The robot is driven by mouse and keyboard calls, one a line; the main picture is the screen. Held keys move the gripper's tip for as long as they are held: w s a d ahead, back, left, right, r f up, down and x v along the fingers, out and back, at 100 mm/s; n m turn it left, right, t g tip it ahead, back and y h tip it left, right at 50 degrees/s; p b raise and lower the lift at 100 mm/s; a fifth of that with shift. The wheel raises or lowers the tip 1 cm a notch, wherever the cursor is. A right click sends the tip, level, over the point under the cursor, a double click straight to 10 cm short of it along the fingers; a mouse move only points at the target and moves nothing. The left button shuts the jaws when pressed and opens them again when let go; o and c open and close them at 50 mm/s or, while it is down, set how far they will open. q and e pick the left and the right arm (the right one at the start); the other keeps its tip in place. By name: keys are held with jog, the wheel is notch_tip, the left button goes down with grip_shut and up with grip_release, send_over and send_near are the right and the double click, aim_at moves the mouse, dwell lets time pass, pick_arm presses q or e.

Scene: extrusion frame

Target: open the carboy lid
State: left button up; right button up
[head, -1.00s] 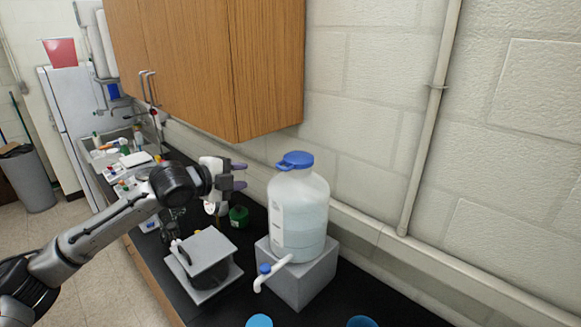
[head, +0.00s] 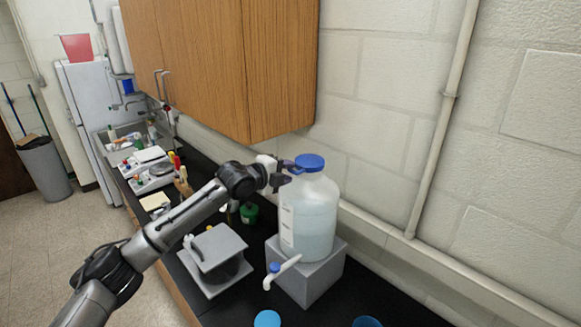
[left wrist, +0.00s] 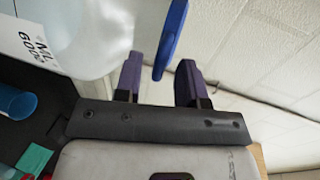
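The carboy (head: 308,215) is a translucent white jug with a blue lid (head: 310,161) on top. It stands upright on a grey block (head: 312,278). My left gripper (head: 290,172) is at the left side of the lid, at about its height. In the left wrist view, the purple fingers (left wrist: 160,80) are open. The edge of the blue lid (left wrist: 172,38) reaches in between them, with a visible gap on either side. Part of the jug (left wrist: 85,35) shows at upper left there. My right gripper is out of view.
A white spigot (head: 282,271) sticks out from the carboy's front. A wooden cabinet (head: 215,65) hangs above, left of the carboy. Two blue round items, one a cup (head: 367,322), lie at the front.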

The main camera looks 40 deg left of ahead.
pick_arm(q)
jog(key=shift+x, duration=1)
jog(key=shift+c, duration=0.4)
grip_shut()
jog(key=shift+f, duration=0.1)
